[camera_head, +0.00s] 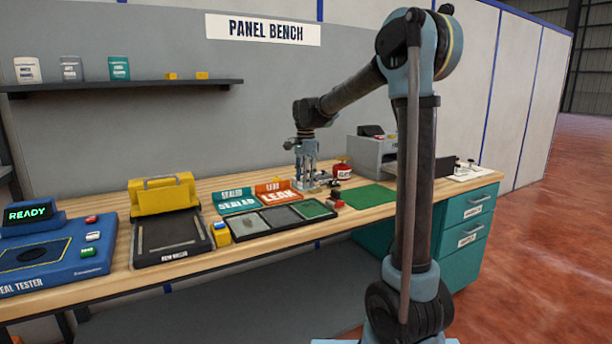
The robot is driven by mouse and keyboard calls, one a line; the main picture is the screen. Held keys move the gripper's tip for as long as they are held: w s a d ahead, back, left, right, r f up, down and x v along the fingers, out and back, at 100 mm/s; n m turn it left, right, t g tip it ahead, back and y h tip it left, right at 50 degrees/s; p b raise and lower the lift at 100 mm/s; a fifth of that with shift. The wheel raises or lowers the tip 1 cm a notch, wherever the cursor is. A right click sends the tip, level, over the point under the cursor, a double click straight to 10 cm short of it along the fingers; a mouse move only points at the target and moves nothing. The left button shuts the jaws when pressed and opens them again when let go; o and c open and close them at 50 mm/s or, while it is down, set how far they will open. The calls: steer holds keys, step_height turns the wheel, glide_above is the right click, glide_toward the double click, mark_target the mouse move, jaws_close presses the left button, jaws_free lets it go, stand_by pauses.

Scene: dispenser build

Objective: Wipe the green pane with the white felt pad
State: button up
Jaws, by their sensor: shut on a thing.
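My gripper (308,184) is over the back of the bench, behind the tray and right of the orange LEAK bin. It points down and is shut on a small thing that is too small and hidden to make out. A pale patch shows at its fingertips, but I cannot tell if it is the white felt pad. The green pane (312,208) lies in the right compartment of a dark tray (284,228), in front of my gripper and apart from it.
A grey pane (243,228) lies in the tray's left compartment. The SEALED bin (236,202) and LEAK bin (278,193) stand behind it. A red jar (342,172) and small dark items crowd the gripper's right. A green mat (368,197) lies bare. A yellow-topped press (162,196) stands left.

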steer(key=shift+r, duration=1.15)
